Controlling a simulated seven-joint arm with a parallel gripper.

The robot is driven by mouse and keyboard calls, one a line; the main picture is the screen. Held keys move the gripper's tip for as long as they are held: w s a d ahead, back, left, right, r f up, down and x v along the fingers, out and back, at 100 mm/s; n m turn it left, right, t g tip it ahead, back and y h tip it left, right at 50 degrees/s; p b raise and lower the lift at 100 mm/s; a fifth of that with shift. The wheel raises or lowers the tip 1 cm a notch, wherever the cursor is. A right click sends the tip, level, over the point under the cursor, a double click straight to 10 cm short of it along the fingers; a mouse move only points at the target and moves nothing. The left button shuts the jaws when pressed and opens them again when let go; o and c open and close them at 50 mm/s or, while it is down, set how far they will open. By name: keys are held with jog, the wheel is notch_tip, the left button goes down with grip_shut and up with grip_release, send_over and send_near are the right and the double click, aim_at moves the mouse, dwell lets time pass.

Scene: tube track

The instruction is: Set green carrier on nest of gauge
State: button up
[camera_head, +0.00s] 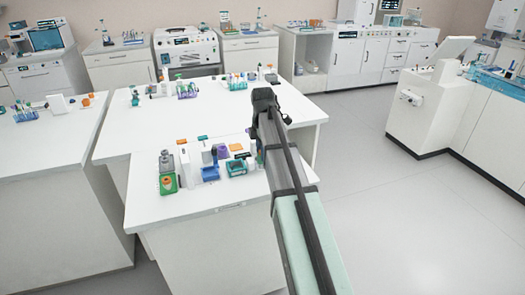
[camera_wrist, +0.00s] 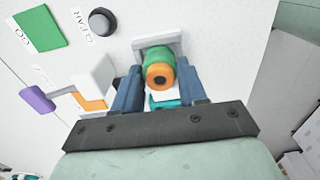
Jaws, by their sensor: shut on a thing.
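In the wrist view my gripper (camera_wrist: 158,84) has its two blue fingers shut on the green carrier (camera_wrist: 153,57). The carrier is a rounded green piece with an orange ring (camera_wrist: 158,76) around a dark hole, facing the camera. A grey square-edged piece (camera_wrist: 141,45) lies right behind it; whether they touch cannot be told. A white block with an orange part (camera_wrist: 92,102) and a purple-ended rod (camera_wrist: 38,98) are to the left. I cannot tell which piece is the gauge or its nest. In the head view my arm hides the carrier and fingers.
A green GO pad (camera_wrist: 40,28) and a dark round CLEAR button (camera_wrist: 102,21) are at upper left. In the head view a green-orange piece (camera_head: 168,184), a blue tray (camera_head: 210,173) and a teal tray (camera_head: 237,168) stand on the white bench (camera_head: 150,215). Its front strip is clear.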

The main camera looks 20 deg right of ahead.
jog(key=shift+f, duration=0.25)
dwell(0.4)
jog(key=o, duration=0.9)
notch_tip(320, 180, up, 14)
jog(key=shift+f, duration=0.1)
dwell(0.7)
dwell(0.4)
